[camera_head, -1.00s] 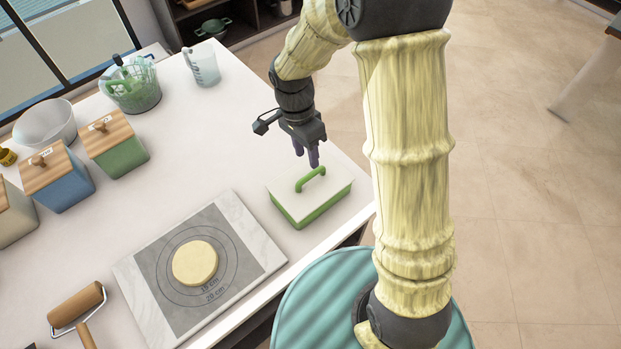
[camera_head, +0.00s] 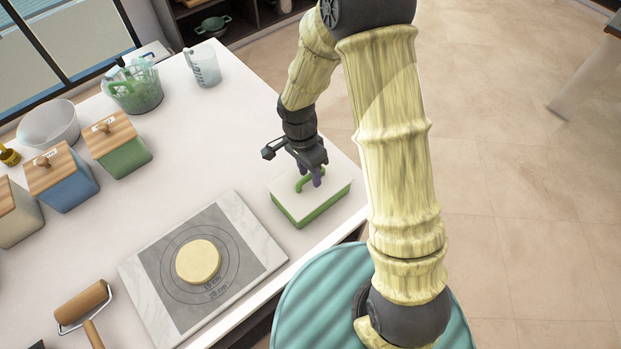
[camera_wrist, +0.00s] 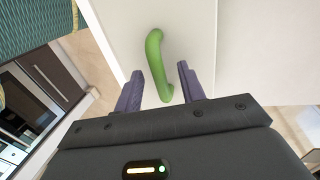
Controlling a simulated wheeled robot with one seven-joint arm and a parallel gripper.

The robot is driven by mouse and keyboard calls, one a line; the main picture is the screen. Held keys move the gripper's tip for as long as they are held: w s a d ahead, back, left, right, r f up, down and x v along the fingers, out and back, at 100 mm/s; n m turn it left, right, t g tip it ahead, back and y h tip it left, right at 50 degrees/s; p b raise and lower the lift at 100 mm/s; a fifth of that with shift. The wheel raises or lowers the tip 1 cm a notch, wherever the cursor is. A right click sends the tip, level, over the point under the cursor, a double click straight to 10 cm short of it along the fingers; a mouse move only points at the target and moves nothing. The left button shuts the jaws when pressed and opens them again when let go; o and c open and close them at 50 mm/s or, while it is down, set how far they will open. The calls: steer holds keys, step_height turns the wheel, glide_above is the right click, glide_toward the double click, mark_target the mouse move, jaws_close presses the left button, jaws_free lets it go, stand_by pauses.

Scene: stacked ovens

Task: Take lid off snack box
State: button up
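The snack box (camera_head: 322,212) is green with a white lid (camera_head: 335,190) on top, and stands near the table's right edge. A green arched handle (camera_head: 304,184) sits on the lid. My gripper (camera_head: 309,181) is right above the lid, pointing down at the handle. In the wrist view my gripper (camera_wrist: 160,82) is open, with its two purple fingers apart and the green handle (camera_wrist: 157,62) between them. A gap shows on both sides of the handle. In the head view the fingers hide part of the handle.
A marble board (camera_head: 258,235) with a round of dough (camera_head: 198,262) lies left of the box. The table between is clear.

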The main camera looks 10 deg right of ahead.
stand_by(0.5)
jaws_close()
steer(key=shift+s, duration=0.1)
steer(key=shift+r, duration=0.1)
step_height(320, 180, up, 10)
steer(key=b, duration=0.2)
stand_by(0.7)
